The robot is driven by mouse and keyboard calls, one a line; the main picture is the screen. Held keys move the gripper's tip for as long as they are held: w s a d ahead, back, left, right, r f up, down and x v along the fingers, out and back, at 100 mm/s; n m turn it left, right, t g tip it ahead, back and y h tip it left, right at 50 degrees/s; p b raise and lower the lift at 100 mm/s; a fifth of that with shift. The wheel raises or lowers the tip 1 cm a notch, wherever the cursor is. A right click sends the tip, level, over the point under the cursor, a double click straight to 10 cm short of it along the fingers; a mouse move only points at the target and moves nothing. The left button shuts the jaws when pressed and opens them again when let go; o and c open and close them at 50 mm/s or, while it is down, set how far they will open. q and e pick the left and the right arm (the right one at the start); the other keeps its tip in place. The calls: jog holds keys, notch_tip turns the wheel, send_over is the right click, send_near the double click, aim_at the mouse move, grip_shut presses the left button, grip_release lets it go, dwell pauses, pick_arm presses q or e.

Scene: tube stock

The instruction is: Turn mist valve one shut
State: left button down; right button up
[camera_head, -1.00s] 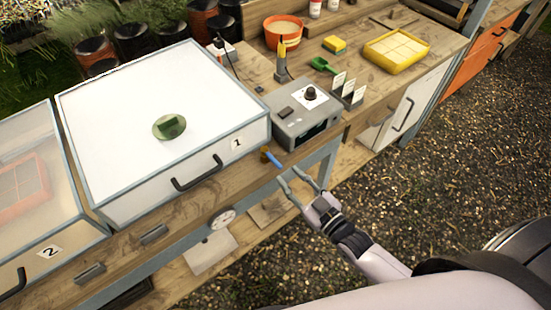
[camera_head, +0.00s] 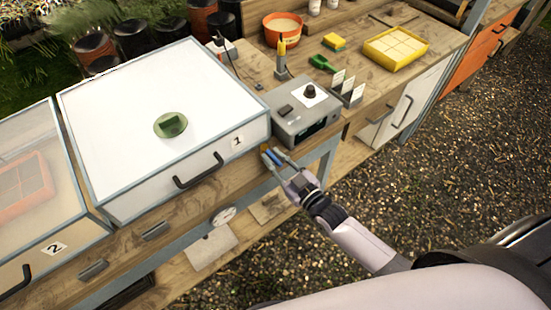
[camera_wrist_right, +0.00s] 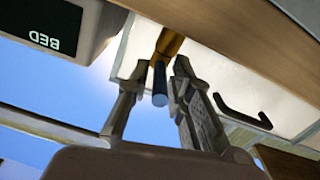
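The mist valve is a brass body with a blue lever (camera_head: 273,157) at the front edge of the bench, just below the white box numbered 1 (camera_head: 237,142). In the right wrist view the brass body (camera_wrist_right: 169,43) and the lever (camera_wrist_right: 159,85) show between my fingers. My right gripper (camera_head: 276,156) is open, with one finger on each side of the lever. In the wrist view gaps show between the lever and the fingers (camera_wrist_right: 157,92), so I see no grip on it. My left gripper is not in view.
A grey control box (camera_head: 306,122) with a black knob stands on the bench right of box 1. Box 1's black handle (camera_head: 198,171) is left of the valve. Gravel ground lies open at right.

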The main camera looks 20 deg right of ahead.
grip_shut()
dwell(0.6)
